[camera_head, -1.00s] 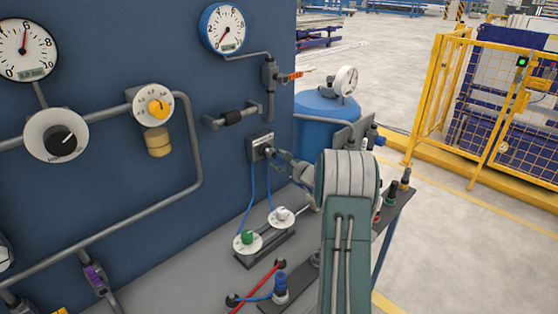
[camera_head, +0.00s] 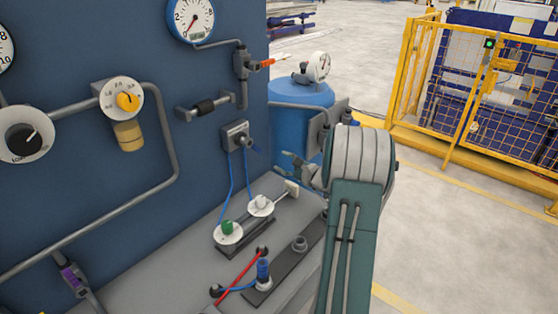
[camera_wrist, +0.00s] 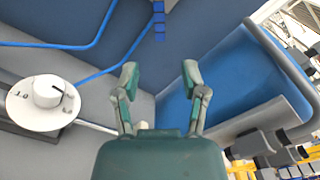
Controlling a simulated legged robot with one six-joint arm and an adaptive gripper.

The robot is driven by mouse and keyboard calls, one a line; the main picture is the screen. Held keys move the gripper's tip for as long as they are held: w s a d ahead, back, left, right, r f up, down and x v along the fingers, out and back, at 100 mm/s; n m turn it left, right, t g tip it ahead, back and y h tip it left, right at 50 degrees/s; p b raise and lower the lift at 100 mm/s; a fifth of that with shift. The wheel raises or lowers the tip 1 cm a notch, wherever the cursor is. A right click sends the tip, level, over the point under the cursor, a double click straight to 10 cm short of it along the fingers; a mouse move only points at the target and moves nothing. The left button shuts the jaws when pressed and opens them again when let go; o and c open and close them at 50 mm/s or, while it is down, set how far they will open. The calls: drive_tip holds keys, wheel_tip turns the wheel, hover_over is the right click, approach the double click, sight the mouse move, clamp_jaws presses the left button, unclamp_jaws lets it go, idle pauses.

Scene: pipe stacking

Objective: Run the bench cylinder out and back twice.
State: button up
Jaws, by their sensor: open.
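The bench cylinder (camera_head: 246,238) lies on the grey bench, a dark body with a green-knobbed dial (camera_head: 228,232) and a white-knobbed dial (camera_head: 261,205) on top. Its thin rod is out, with a pale plate (camera_head: 292,188) at the end. Two blue hoses run up to a small valve block (camera_head: 237,137) on the blue panel. My gripper (camera_head: 287,165) is open and empty, right of the block and above the rod end, touching neither.
A blue tank (camera_head: 300,118) with a gauge stands right of the panel, close to my gripper. A plug with red and blue hoses (camera_head: 263,274) stands at the bench front. Pipes and dials cover the panel. A yellow fence (camera_head: 452,95) stands beyond open floor.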

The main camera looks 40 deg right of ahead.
sight(257, 150)
idle(0.3)
drive_tip(key=w, duration=0.4)
drive_tip(key=w+a, duration=0.1)
drive_tip(key=w, duration=0.6)
drive_tip(key=shift+w+a+f, duration=0.1)
drive_tip(key=shift+w+a, duration=0.2)
clamp_jaws()
